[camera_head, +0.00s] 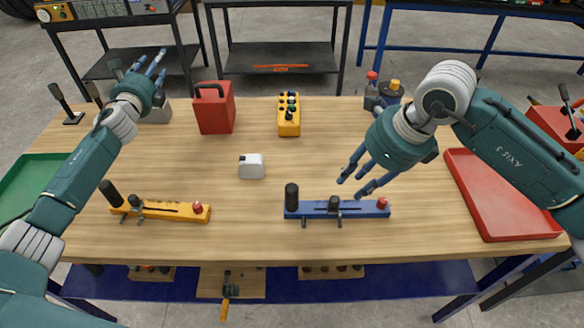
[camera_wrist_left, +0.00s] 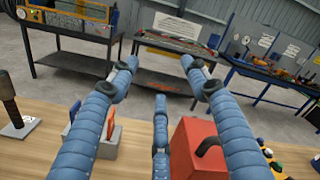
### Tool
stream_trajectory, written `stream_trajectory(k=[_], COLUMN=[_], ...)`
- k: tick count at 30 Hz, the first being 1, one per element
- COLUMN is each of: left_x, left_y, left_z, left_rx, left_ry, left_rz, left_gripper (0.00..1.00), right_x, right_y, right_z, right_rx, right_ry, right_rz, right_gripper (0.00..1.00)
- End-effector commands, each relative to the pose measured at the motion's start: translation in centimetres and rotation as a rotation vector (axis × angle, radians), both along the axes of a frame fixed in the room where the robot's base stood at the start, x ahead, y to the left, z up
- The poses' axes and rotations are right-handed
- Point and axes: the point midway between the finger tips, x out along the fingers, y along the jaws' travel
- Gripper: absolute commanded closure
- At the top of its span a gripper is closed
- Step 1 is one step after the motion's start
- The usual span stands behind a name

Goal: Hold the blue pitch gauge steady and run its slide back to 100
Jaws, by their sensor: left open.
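The blue pitch gauge (camera_head: 362,211) lies flat near the front edge of the table, right of centre. It has a black upright grip (camera_head: 291,197) at its left end, a slide with a black knob (camera_head: 335,204) near mid-length, and a red knob (camera_head: 382,203) at its right end. Its scale marks are too small to read. My right gripper (camera_head: 354,187) is open and empty, just above and behind the gauge's right half. My left gripper (camera_head: 150,63) is open and empty over the back left of the table; its spread fingers also show in the left wrist view (camera_wrist_left: 158,78).
A similar yellow gauge (camera_head: 172,211) lies front left. A red can (camera_head: 214,110) stands at the back, near my left gripper. A white container (camera_head: 251,166) and a yellow button box (camera_head: 289,122) stand mid-table. A red tray (camera_head: 489,205) lies at right, a green tray (camera_head: 30,180) at left.

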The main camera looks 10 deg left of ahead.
Motion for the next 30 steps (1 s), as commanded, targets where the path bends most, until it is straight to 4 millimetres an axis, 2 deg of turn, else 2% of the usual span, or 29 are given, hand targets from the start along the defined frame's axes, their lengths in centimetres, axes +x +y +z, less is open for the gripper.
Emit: stream_trajectory(k=[1, 8, 9, 12, 16, 20, 23, 27, 30], left_x=[1.0, 4.7, 5.1, 5.4, 4.1, 0.6, -3.2, -9.9, -14.8], left_y=[-3.1, -16.4, -18.2, -21.7, -27.1, -33.0, -37.0, -41.4, -43.3], left_z=[0.9, 4.3, 4.1, 2.5, -0.7, -4.0, -6.1, -8.0, -8.6], left_rx=[-0.009, -0.093, -0.116, -0.151, -0.151, -0.091, -0.011, 0.147, 0.271], left_ry=[-0.017, -0.02, 0.018, 0.152, 0.381, 0.643, 0.837, 1.095, 1.257], left_rz=[-0.044, -0.148, -0.137, -0.115, -0.134, -0.213, -0.3, -0.455, -0.571], left_gripper=[0.53, 0.53, 0.53, 0.53, 0.53, 0.53, 0.53, 0.53, 0.53], right_x=[0.0, 0.0, 0.0, 0.0, 0.0, 0.0, 0.0, 0.0, 0.0], right_y=[0.0, 0.0, 0.0, 0.0, 0.0, 0.0, 0.0, 0.0, 0.0], right_z=[0.0, 0.0, 0.0, 0.0, 0.0, 0.0, 0.0, 0.0, 0.0], right_rx=[0.0, 0.0, 0.0, 0.0, 0.0, 0.0, 0.0, 0.0, 0.0], right_ry=[0.0, 0.0, 0.0, 0.0, 0.0, 0.0, 0.0, 0.0, 0.0], right_rz=[0.0, 0.0, 0.0, 0.0, 0.0, 0.0, 0.0, 0.0, 0.0], right_gripper=[0.69, 0.69, 0.69, 0.69, 0.69, 0.69, 0.69, 0.69, 0.69])
